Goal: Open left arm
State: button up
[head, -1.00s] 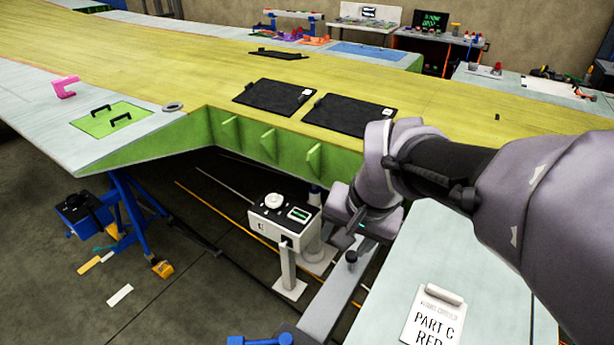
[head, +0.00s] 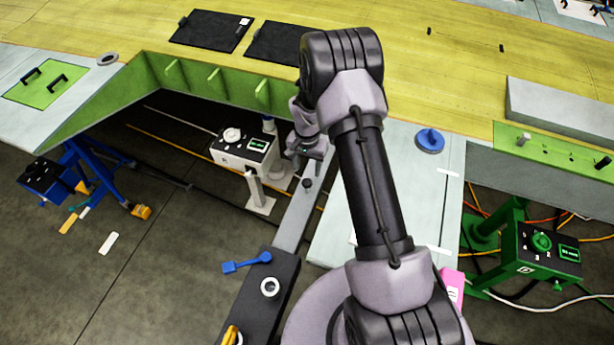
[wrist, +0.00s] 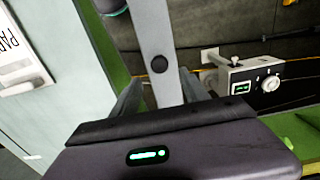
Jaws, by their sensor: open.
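A long grey bar (head: 290,215) with a dark round knob (head: 307,184) runs below the edge of the wing jig. I cannot tell for certain that this is the left arm. The bar (wrist: 152,25) and its knob (wrist: 159,64) also show in the wrist view, between my fingers. My gripper (head: 308,160) hangs near the bar's far end in the head view, its fingers hard to make out. In the wrist view my gripper (wrist: 160,88) is open, with a finger on each side of the bar. I cannot tell whether the fingers touch it.
A white control box (head: 240,152) on a post stands left of the bar; it also shows in the wrist view (wrist: 248,82). A blue trestle (head: 95,175) is at left, a green control box (head: 545,248) at right. A clipboard (wrist: 20,55) lies on the pale panel.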

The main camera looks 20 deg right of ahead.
aim_at(307, 181)
notch_tip(307, 181, down, 7)
jog(key=shift+r, duration=0.1)
grip_shut()
dwell(0.3)
dwell(1.2)
